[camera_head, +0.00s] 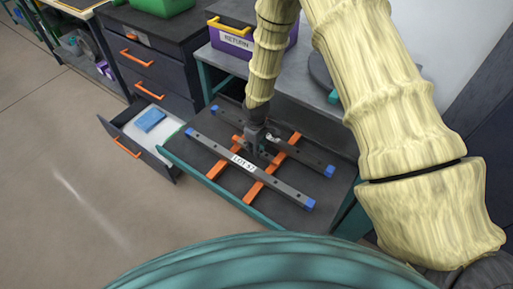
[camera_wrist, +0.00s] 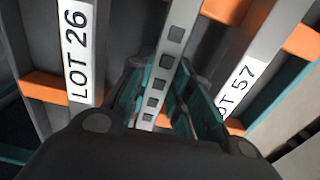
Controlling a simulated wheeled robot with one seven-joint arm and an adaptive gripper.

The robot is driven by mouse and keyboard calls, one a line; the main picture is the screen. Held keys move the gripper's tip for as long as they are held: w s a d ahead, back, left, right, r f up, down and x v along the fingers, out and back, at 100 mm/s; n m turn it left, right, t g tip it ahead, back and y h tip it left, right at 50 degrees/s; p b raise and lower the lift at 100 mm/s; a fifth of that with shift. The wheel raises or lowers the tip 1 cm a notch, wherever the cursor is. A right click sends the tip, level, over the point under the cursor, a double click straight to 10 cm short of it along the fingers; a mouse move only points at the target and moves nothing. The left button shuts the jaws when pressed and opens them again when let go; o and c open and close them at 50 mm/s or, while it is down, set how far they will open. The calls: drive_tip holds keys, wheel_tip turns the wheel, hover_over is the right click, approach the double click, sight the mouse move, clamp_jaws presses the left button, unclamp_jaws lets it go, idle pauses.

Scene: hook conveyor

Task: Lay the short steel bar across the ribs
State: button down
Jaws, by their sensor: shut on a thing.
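My gripper (camera_head: 257,128) points down between two long dark bars on the pull-out shelf. In the wrist view its teal-lined fingers (camera_wrist: 163,98) are shut on a short steel bar (camera_wrist: 171,45), light grey with a row of dark square holes. In the head view the gripper mostly hides this bar. Two orange ribs (camera_head: 284,154) run crosswise beneath the long bars. The front long bar (camera_head: 280,187) has blue ends and a LOT 57 label; the rear long bar (camera_head: 302,156) also has blue ends. I cannot tell whether the held bar touches the ribs.
A LOT 26 label (camera_wrist: 78,50) shows on the other long bar in the wrist view. An open drawer (camera_head: 127,144) with a blue block (camera_head: 149,120) is at left. A purple RETURN bin (camera_head: 236,48) stands behind. Bare shelf surface (camera_head: 202,152) surrounds the bars.

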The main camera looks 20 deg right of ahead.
drive_tip(key=c, duration=1.2)
unclamp_jaws()
wheel_tip(320, 180, up, 12)
